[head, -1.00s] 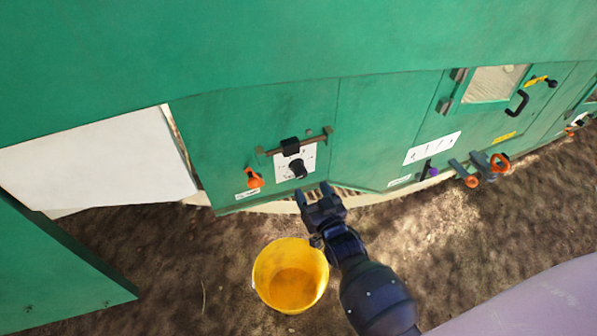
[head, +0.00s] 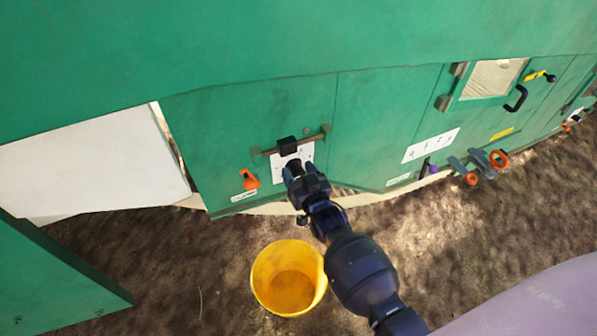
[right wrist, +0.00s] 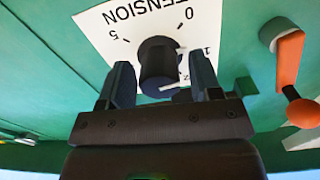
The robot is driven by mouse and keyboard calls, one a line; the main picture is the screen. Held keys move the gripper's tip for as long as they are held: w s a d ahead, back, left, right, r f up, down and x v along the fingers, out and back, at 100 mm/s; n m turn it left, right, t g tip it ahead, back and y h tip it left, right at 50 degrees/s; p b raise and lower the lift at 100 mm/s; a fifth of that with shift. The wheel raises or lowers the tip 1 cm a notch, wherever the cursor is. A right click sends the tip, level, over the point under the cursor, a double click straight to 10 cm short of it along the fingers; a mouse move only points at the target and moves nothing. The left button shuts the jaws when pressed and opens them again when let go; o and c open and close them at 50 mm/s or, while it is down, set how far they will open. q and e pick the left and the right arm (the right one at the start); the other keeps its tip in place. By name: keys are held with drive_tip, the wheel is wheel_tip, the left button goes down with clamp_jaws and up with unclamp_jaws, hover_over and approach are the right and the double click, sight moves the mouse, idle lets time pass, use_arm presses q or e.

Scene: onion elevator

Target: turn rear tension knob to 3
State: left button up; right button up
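The tension knob (right wrist: 158,60) is a black round knob on a white dial plate (right wrist: 105,30) marked TENSION, which shows upside down in the right wrist view. The figures 0, 1, 2 and 5 can be read; the rest of the scale is hidden, and I cannot tell the knob's setting. My right gripper (right wrist: 162,82) is open, with one finger on each side of the knob and small gaps visible. In the head view my right gripper (head: 305,178) is at the dial plate (head: 303,153) and covers most of the knob. My left gripper is not in view.
An orange lever (head: 250,180) is on the green panel (head: 225,140), left of the dial in the head view. A dark bracket (head: 288,146) sits above the dial. A yellow bucket (head: 289,277) stands on the ground below. Orange-handled levers (head: 485,165) are farther right.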

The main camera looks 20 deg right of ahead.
drive_tip(key=c, duration=0.8)
